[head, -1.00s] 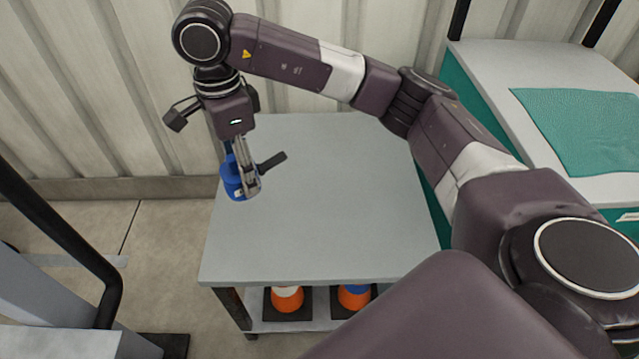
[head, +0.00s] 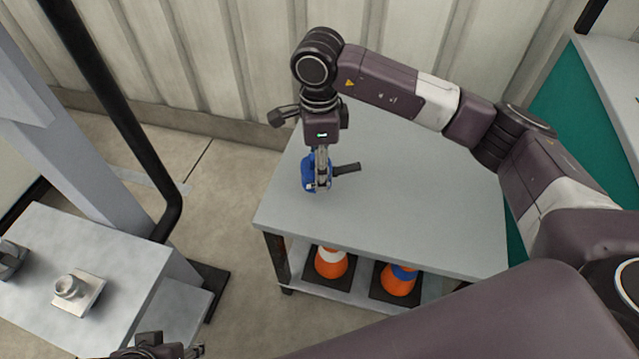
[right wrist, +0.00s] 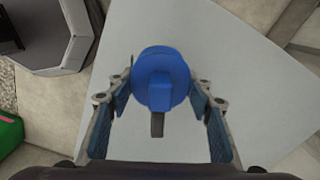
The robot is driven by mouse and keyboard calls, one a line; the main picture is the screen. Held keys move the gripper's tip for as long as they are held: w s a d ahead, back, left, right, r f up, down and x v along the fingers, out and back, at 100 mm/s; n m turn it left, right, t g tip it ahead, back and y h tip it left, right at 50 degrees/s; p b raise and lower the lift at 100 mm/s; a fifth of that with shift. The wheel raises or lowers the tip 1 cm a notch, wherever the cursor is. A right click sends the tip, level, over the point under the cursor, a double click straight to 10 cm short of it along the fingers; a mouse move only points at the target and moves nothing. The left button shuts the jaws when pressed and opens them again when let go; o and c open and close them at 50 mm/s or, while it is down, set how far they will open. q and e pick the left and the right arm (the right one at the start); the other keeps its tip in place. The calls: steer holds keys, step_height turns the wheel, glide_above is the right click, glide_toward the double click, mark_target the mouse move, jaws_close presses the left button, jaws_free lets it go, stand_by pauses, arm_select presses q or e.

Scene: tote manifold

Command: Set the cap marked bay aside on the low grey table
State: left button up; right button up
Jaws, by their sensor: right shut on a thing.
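A blue cap (head: 308,173) with a dark handle is in my right gripper (head: 321,184), over the left part of the low grey table (head: 420,215). The fingers are shut on it. In the right wrist view the round blue cap (right wrist: 160,72) sits between the two fingers (right wrist: 160,90), with the grey tabletop (right wrist: 235,75) beneath. I cannot tell whether the cap touches the tabletop, and no marking is readable. Part of my left gripper (head: 194,351) shows at the bottom edge of the head view; its jaws are not clear.
Orange cones with white (head: 331,262) and blue (head: 398,278) bands stand on the table's lower shelf. A grey bench (head: 120,265) with metal fittings (head: 78,293) and a black post are at left. A teal cabinet (head: 575,110) stands at right. The tabletop is otherwise clear.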

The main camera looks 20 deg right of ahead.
steer(key=shift+f+b, duration=0.35)
steer(key=shift+f, duration=2.35)
steer(key=shift+f, duration=0.15)
steer(key=o, duration=1.3)
